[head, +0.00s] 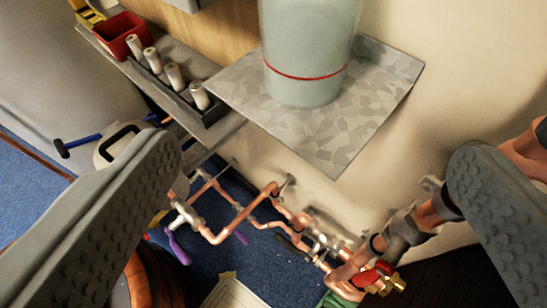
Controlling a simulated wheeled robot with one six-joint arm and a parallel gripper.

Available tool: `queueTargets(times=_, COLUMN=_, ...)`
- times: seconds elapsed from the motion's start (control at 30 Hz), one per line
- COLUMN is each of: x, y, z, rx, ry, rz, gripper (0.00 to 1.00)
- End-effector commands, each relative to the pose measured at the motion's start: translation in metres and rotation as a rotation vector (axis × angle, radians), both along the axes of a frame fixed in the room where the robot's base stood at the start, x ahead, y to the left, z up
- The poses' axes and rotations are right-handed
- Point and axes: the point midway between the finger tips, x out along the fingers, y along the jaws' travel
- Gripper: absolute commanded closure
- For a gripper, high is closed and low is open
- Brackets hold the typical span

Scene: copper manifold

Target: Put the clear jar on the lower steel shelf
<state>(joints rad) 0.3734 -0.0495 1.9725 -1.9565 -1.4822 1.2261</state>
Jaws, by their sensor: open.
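The clear jar (308,45) stands upright on a grey mottled steel shelf (330,145) fixed to the wall, at the top middle of the view. It has a red band around it near its base. Its top is cut off by the picture's edge. My gripper (318,185) is open, with one grey finger at the left and one at the right. The jar is beyond the fingertips and nothing is held. I cannot tell whether this shelf is the lower one, as no second steel shelf clearly shows.
Copper pipes (262,222) with fittings run below the shelf. A red-handled valve (378,278) is at the lower right. A rack with several pale cylinders (173,75) and a red bin (118,36) stand left of the shelf. Blue floor (215,265) shows below.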

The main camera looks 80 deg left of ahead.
Motion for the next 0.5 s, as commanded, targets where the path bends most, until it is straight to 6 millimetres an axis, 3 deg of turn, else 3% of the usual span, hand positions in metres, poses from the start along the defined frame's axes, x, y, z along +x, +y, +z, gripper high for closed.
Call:
queueTargets(times=0.33, x=0.000, y=0.001, z=0.003, rx=0.002, ry=-0.017, rz=-0.007, gripper=0.08)
queueTargets(times=0.5, x=0.001, y=0.020, z=0.035, rx=0.032, ry=-0.167, rz=-0.086, gripper=0.08)
